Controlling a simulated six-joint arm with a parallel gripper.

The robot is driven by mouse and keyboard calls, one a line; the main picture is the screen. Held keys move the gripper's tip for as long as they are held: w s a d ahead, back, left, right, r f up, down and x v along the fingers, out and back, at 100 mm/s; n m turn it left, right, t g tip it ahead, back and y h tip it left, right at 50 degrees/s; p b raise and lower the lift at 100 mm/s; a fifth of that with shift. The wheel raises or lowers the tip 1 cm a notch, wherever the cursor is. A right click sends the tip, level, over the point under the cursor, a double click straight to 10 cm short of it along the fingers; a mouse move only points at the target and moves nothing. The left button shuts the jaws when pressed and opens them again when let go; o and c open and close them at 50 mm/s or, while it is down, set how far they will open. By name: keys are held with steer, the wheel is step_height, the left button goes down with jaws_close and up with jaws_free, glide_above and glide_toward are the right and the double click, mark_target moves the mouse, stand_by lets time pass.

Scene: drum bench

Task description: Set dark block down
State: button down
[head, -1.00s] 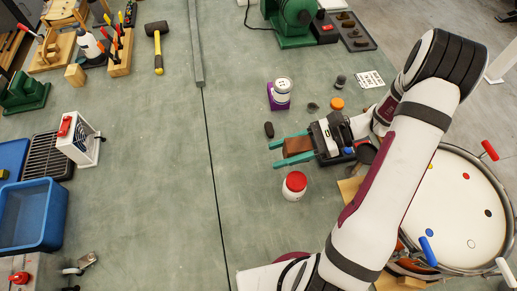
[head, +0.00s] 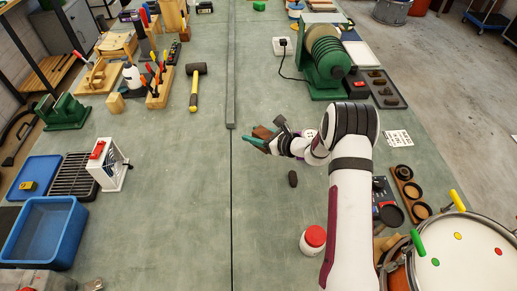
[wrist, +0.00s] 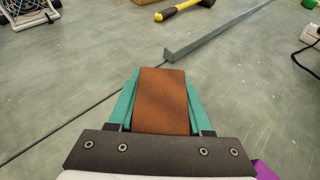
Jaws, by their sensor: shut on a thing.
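The dark block, brown with flat faces (head: 262,131), is between the teal fingers of my gripper (head: 255,141). In the wrist view the block (wrist: 161,100) fills the space between both fingers, and my gripper (wrist: 160,76) is shut on it. Bench surface shows around and beyond it; its underside is hidden and I cannot tell its exact height. In the head view the gripper is right of the dark seam in the green bench (head: 200,215), near the end of a grey metal bar (head: 231,75).
A small dark oval thing (head: 292,179) lies below the gripper in the picture. A red-lidded jar (head: 314,238) stands by my arm. A yellow-handled mallet (head: 194,92) lies to the left, and a green grinder (head: 325,60) stands behind. The bench left of the seam is largely clear.

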mark_target(255, 151)
step_height(255, 151, down, 5)
steer(key=shift+f, duration=0.1)
steer(key=shift+c, duration=1.6)
jaws_free()
